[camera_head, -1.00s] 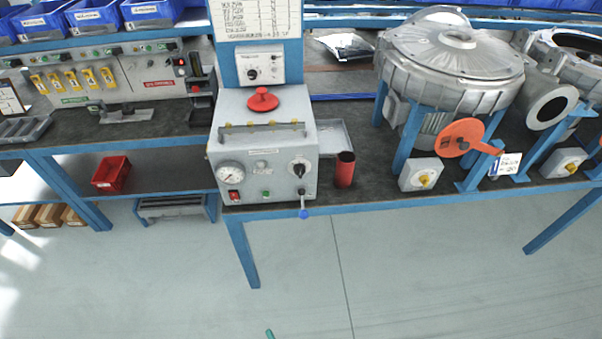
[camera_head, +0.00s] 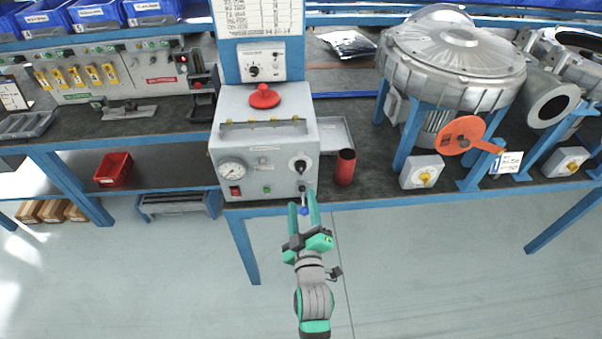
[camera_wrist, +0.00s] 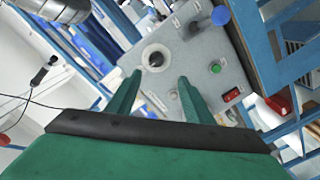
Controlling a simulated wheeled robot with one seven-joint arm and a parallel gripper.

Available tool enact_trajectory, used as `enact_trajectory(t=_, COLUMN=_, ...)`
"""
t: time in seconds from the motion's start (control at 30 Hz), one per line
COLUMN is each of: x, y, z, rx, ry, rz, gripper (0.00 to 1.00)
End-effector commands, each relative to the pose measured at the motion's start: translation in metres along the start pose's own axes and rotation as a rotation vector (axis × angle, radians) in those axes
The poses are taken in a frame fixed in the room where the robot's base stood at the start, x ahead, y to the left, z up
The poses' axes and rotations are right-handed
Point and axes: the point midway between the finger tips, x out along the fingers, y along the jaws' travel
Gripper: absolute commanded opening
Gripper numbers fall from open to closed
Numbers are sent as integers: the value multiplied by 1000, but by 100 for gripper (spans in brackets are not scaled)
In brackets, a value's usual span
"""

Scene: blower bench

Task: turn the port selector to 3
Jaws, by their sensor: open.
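The grey box (camera_head: 266,150) on the bench has a round black knob on a white dial (camera_head: 299,164) at the right of its front panel; this looks like the port selector, though its numbers are too small to read. In the wrist view the knob (camera_wrist: 155,58) lies just beyond the fingertips, near the line between them. My gripper (camera_head: 303,200) is open and empty, in front of and below the knob in the head view. Its two green fingers also show in the wrist view (camera_wrist: 160,77), apart from the knob as far as I can tell.
A blue-ended lever (camera_head: 304,210) hangs below the knob, close by the fingers. The panel also carries a gauge (camera_head: 232,171), a red switch (camera_head: 236,191) and a green button (camera_head: 267,189). A red cylinder (camera_head: 345,167) stands to the right. The floor in front is clear.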

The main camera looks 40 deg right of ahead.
Motion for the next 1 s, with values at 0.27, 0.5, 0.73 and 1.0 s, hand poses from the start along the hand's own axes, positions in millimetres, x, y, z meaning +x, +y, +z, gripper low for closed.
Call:
enact_trajectory(t=0.27, x=21, y=10, z=1, rx=-15, ry=-4, rz=13, gripper=47)
enact_trajectory(t=0.5, x=58, y=12, z=2, rx=-14, ry=-5, rz=14, gripper=47)
enact_trajectory(t=0.73, x=92, y=11, z=2, rx=-14, ry=-6, rz=13, gripper=47)
enact_trajectory(t=1.0, x=113, y=12, z=3, rx=-15, ry=-6, rz=13, gripper=47)
